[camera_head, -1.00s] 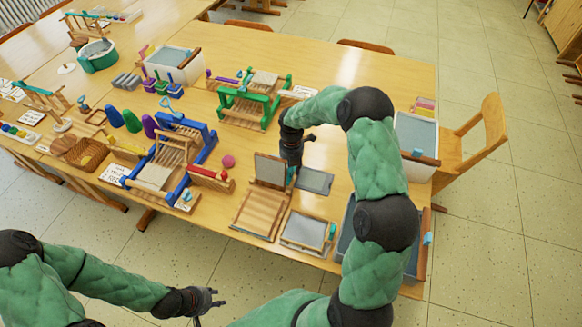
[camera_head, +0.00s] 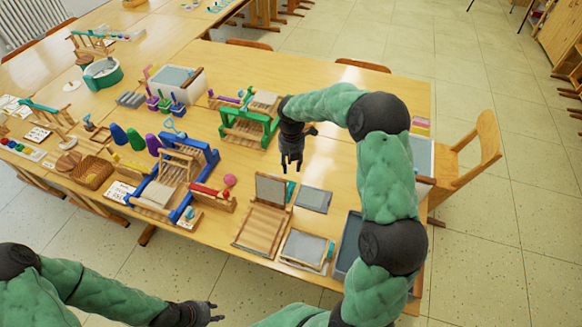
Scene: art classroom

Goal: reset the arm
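My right arm comes in from the right and arches over the table. Its dark gripper (camera_head: 292,166) points down just above the upright grey panel of a wooden frame (camera_head: 271,188), with a small gap between its fingers and nothing in them. My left gripper (camera_head: 212,312) is low at the bottom of the view, in front of the table edge and over the floor. Its fingers are apart and empty.
The wooden table (camera_head: 345,100) holds a blue loom (camera_head: 178,180), a green loom (camera_head: 248,125), a flat grey panel (camera_head: 313,198), a framed screen (camera_head: 303,248) and a grey tub (camera_head: 349,243). A chair (camera_head: 470,160) stands at the right. The table's back right is fairly clear.

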